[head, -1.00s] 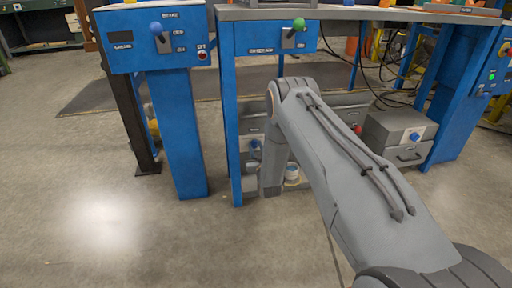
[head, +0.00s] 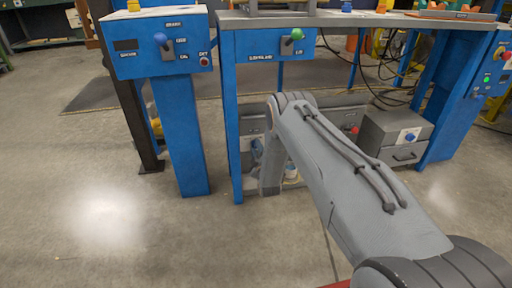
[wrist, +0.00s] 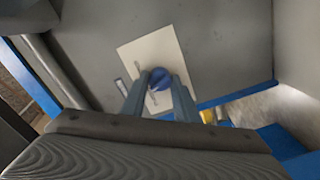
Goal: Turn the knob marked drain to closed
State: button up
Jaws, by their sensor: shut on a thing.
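In the wrist view a round blue knob (wrist: 159,79) sits on a pale plate (wrist: 150,52) fixed to a grey panel. The two fingers of my gripper (wrist: 158,92) lie on either side of the knob and are shut on it. Thin marks show on the plate, but no wording is readable, so I cannot tell which way the knob points or confirm its label. In the head view my forearm covers much of the grey cabinet, and my gripper cannot be made out there. A blue shape (head: 257,148) shows left of my arm.
A blue post panel (head: 160,45) with a blue lever stands at left; a green-tipped lever (head: 296,34) is on the bench front. The left floor is open. Cables hang behind the bench.

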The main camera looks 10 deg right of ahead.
jog(key=n+p, duration=0.1)
jog(key=n, duration=0.3)
jog(key=shift+f+n, duration=0.1)
jog(key=shift+n, duration=0.2)
dwell(0.3)
jog(key=o, duration=1.1)
jog(key=shift+c, duration=0.2)
jog(key=shift+s, duration=0.1)
jog(key=s+p, duration=0.3)
jog(key=s, duration=0.4)
jog(key=shift+s, duration=0.35)
